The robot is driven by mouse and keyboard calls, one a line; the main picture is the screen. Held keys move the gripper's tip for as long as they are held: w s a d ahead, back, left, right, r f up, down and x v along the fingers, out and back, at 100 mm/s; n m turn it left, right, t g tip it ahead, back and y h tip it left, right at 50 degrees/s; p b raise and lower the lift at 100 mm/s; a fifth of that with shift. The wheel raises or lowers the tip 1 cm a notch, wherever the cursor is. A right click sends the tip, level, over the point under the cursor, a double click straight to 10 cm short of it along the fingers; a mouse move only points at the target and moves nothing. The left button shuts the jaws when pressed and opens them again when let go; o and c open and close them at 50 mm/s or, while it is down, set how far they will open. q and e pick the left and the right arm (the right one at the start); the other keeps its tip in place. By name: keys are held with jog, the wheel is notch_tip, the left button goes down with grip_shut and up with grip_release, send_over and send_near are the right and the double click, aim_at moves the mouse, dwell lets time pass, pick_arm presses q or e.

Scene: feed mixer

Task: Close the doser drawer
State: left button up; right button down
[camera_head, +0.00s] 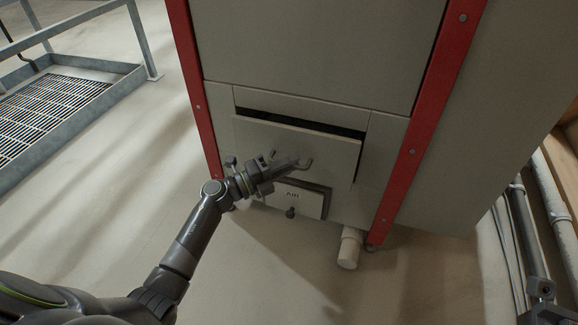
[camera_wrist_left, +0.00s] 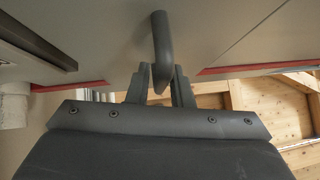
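The doser drawer (camera_head: 315,148) is a beige front panel low on the cabinet. It stands out a little, with a dark gap (camera_head: 300,119) along its top edge. Its grey bar handle (camera_head: 307,165) is partly hidden by my left gripper (camera_head: 289,166) in the head view. In the left wrist view the handle (camera_wrist_left: 160,45) runs down between the two fingers of my left gripper (camera_wrist_left: 161,84). The fingers sit close on both sides of it and look shut on it. A dark part of my right arm shows at the lower right of the head view; its fingers are not clear.
A hatch marked AIR (camera_head: 297,198) with a dark knob lies just below the drawer. Red posts (camera_head: 412,150) edge the cabinet. A white pipe stub (camera_head: 349,248) sticks out at its foot. A railed grating (camera_head: 50,110) stands at left. The floor in front is clear.

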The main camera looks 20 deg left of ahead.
aim_at(290, 155)
pick_arm(q)
grip_shut()
jog(key=shift+w, duration=0.15)
jog(key=w+b, duration=0.1)
jog(key=w, duration=0.2)
jog(key=shift+w+d, duration=0.15)
jog(key=shift+w, duration=0.15)
jog(key=shift+r, duration=0.15)
jog(key=shift+w, duration=0.1)
